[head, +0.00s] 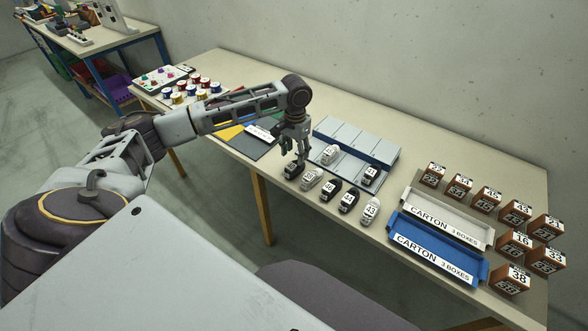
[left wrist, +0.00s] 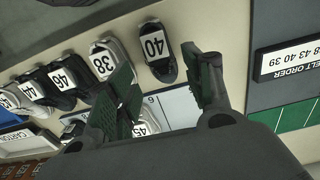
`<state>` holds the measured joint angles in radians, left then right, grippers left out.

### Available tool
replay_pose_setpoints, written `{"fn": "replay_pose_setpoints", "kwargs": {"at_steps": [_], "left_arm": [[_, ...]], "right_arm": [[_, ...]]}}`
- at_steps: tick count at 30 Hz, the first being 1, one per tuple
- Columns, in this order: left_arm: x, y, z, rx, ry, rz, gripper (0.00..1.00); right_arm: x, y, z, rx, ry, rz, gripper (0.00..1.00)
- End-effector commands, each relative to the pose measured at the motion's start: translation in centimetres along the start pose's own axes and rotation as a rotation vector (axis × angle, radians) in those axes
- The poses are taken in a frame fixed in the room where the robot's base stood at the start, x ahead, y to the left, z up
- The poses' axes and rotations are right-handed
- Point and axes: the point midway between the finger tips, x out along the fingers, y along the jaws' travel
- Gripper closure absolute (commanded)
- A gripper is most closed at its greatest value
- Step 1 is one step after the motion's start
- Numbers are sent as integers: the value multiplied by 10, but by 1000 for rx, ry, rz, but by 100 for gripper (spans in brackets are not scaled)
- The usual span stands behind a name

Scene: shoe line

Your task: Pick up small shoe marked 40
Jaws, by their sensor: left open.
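The small black shoe marked 40 (left wrist: 157,55) lies on the table at the end of a row of shoes in the left wrist view. In the head view it is the dark shoe (head: 292,171) just below my left gripper (head: 295,148). My left gripper also shows in the left wrist view (left wrist: 165,88), with its two fingers spread and nothing between them. The shoe lies beyond the fingertips there, apart from both. In the head view the fingers hide part of the shoe's surroundings. My right gripper is not in view.
The white shoe marked 38 (head: 311,179) stands close beside it, with more shoes along the row. A grey-blue rack (head: 357,139) holding two shoes stands behind. A belt order sign (left wrist: 287,62) lies on the other side. Carton trays (head: 437,246) and several brown boxes are at right.

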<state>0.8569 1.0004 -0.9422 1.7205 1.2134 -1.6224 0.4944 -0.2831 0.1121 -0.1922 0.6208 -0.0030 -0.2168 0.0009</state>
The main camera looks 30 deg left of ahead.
Motion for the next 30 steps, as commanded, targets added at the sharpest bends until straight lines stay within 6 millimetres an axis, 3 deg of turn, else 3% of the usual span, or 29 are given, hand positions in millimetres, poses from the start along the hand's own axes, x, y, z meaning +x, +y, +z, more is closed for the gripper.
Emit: {"fn": "replay_pose_setpoints", "kwargs": {"at_steps": [6,22,30], "left_arm": [[21,0,0,-1,0,0,49],[28,0,1,0,-1,-1,49],[54,-1,6,0,-2,-1,49]], "right_arm": [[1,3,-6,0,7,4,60],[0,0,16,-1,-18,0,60],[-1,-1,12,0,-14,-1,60]]}}
